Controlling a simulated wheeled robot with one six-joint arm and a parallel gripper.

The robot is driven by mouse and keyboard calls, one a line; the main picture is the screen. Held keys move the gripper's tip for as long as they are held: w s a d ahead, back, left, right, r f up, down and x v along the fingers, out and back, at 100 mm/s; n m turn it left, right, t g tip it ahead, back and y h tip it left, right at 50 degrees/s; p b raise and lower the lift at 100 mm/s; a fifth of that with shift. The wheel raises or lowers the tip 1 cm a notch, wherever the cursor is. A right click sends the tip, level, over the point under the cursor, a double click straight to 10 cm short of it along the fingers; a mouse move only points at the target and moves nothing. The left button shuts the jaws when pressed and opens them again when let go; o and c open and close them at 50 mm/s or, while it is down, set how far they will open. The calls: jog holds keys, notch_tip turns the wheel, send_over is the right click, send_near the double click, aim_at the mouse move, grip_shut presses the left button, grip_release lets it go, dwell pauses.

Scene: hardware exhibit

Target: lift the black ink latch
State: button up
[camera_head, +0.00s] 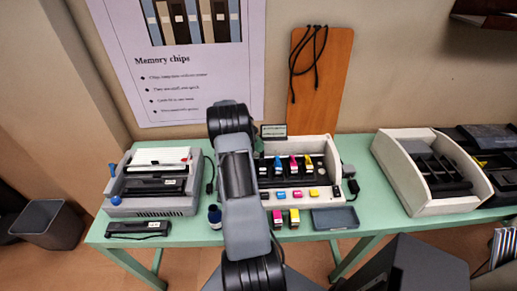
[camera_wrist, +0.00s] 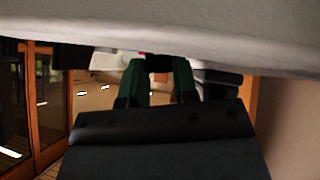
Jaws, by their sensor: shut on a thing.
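The ink unit (camera_head: 330,147) is a pale open housing with a dark row of slots in the middle of the green table. Cyan (camera_head: 277,163), magenta (camera_head: 293,163) and yellow (camera_head: 308,163) latches show in it. The black ink latch cannot be made out; the left end of the row is behind my arm. My gripper is hidden in the head view. In the wrist view my gripper (camera_wrist: 160,82) has two dark green fingers reaching under a pale edge (camera_wrist: 200,45). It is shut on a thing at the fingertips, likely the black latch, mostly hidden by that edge.
Magenta (camera_head: 278,218) and yellow (camera_head: 294,217) cartridges stand before the unit, beside a grey tray (camera_head: 335,218). A dark blue bottle (camera_head: 215,217) stands left of my arm. A grey device (camera_head: 155,207) is at left, a pale slotted housing (camera_head: 410,190) at right.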

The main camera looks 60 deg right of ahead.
jog(key=o, duration=0.8)
jog(key=shift+d, duration=0.1)
jog(key=shift+w+r, duration=0.1)
